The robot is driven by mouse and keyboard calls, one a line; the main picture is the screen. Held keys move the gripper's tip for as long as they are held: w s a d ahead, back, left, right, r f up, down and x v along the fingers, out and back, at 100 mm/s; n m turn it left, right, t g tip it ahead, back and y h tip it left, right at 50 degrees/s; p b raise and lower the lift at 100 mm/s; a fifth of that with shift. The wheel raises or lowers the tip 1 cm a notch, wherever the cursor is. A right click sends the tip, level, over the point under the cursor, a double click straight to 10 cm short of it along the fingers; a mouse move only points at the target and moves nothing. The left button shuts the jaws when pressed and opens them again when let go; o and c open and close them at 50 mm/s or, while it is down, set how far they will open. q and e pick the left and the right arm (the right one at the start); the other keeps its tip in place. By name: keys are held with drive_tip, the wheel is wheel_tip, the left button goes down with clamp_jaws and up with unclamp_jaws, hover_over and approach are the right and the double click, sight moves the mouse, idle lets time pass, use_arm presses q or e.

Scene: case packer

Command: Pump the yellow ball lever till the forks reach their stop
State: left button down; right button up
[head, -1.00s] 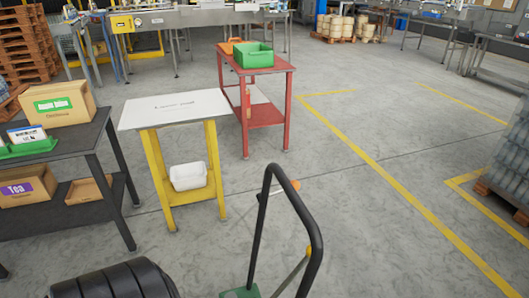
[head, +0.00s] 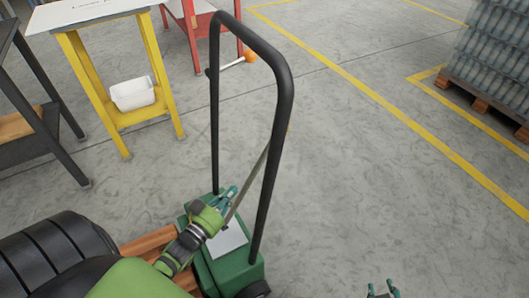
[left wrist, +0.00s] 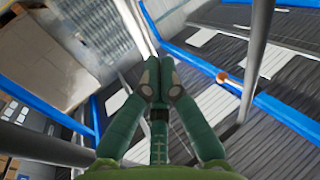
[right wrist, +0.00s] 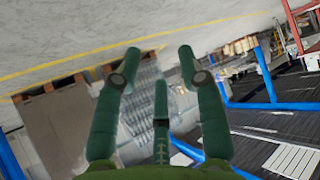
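A lever rod (head: 247,185) rises at a slant from the green base (head: 240,270) of a wheeled lifter, inside its tall black loop handle (head: 284,95). Its top end passes behind the handle, so I cannot make out a yellow ball clearly. A pale rod with an orange ball (head: 250,56) sticks out near the handle's top; an orange ball also shows in the left wrist view (left wrist: 222,77). My left gripper (head: 230,194) is low beside the slanted rod, fingertips together (left wrist: 159,75) with nothing visible between them. My right gripper (head: 383,287) is open and empty (right wrist: 155,65) at the bottom edge.
A yellow-legged table (head: 84,75) with a white bin (head: 133,94) on its shelf stands at left, beside a dark table (head: 35,90). A red table (head: 192,25) is behind. A loaded pallet (head: 485,95) stands at right. The floor between is clear.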

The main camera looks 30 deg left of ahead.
use_arm(q)
wheel_tip(320, 180, up, 13)
drive_tip(key=s+d+m+t+h+b, duration=0.1)
drive_tip(key=d+m+t+h+b, duration=0.1)
drive_tip(key=m+t+h+b, duration=0.2)
drive_tip(key=t+h+b, duration=0.1)
drive_tip(key=h+b, duration=0.1)
drive_tip(key=b, duration=0.1)
drive_tip(key=shift+s+f+h, duration=0.2)
drive_tip(key=shift+s+h, duration=0.1)
use_arm(e)
wheel_tip(320, 180, up, 11)
drive_tip(key=w+t+y, duration=0.1)
drive_tip(key=t, duration=0.2)
drive_tip(key=shift+a+r+t, duration=0.15)
drive_tip(key=shift+a+t, duration=0.15)
drive_tip(key=shift+a, duration=0.15)
use_arm(q)
drive_tip(key=shift+w, duration=0.1)
